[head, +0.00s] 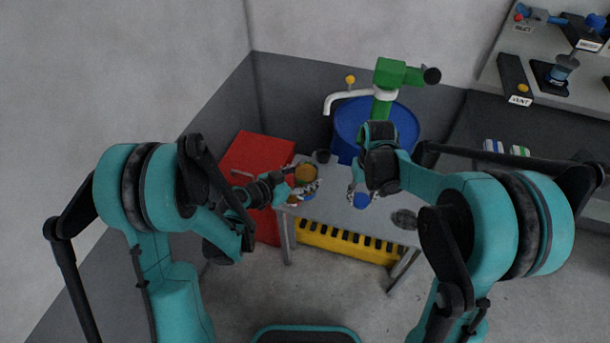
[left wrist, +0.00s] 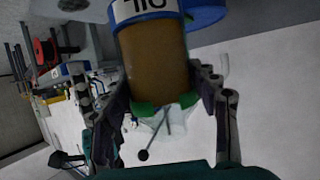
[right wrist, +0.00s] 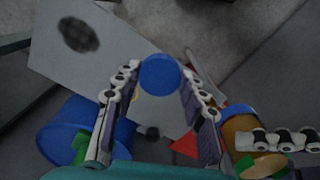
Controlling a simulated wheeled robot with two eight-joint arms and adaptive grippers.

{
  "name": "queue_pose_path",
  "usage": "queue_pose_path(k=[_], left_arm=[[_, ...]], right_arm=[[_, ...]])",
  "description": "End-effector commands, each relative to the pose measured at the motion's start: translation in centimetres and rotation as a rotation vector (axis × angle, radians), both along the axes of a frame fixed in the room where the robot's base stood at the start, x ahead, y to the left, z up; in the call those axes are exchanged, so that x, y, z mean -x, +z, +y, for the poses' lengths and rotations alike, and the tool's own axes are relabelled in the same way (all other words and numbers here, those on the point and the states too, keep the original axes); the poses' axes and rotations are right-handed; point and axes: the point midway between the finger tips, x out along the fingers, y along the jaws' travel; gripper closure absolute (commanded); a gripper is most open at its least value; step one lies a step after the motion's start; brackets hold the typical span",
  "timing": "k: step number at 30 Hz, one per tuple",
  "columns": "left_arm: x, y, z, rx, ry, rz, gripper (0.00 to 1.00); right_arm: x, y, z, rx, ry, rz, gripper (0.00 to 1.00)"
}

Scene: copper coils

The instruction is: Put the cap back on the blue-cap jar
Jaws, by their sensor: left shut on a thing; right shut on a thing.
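A jar with brown contents, a white label and a blue band shows large in the left wrist view (left wrist: 155,55). My left gripper (left wrist: 160,110) is closed around it, its fingers on both sides. A green band shows at its near end. In the right wrist view the brown jar (right wrist: 238,128) with blue at its end is at the right, beside my left fingers. My right gripper (right wrist: 158,90) is shut on a round blue cap (right wrist: 160,74), held between its fingertips. In the head view the cap (head: 361,201) is right of the jar (head: 306,173), clearly apart from it.
A grey table (head: 335,212) lies below both grippers, with a dark patch (head: 404,219) at right. A blue barrel (head: 350,128) with a green fixture (head: 389,73) stands behind. A red cabinet (head: 252,157) is at left, and a small dark cup (head: 322,156) is at the table's back.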

Motion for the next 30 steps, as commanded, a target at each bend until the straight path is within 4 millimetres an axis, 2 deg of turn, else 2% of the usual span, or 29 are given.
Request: queue_pose_path(k=[1, 6, 14, 17, 21, 25, 30], left_arm=[[0.0, 0.0, 0.0, 0.001, 0.0, 0.0, 0.92], [0.0, 0.0, 0.0, 0.001, 0.0, 0.0, 0.92], [0.0, 0.0, 0.0, 0.001, 0.001, 0.0, 0.92], [0.0, 0.0, 0.0, 0.001, 0.001, 0.0, 0.92], [0.0, 0.0, 0.0, 0.001, 0.001, 0.0, 0.92], [0.0, 0.0, 0.0, 0.001, 0.001, 0.0, 0.92], [0.0, 0.0, 0.0, 0.001, 0.001, 0.0, 0.92]], right_arm=[[-1.3, 1.2, 1.2, 0.0, 0.043, 0.0, 0.73], [-4.8, 5.6, 5.3, -0.001, 0.183, 0.001, 0.73], [-7.9, 12.6, 11.8, -0.002, 0.386, 0.001, 0.73], [-8.1, 14.8, 13.9, -0.002, 0.447, 0.002, 0.73], [-6.7, 16.5, 15.8, -0.002, 0.489, 0.002, 0.73], [-5.6, 16.9, 16.2, -0.003, 0.49, 0.002, 0.73], [-5.3, 17.0, 16.3, -0.003, 0.49, 0.002, 0.73]])
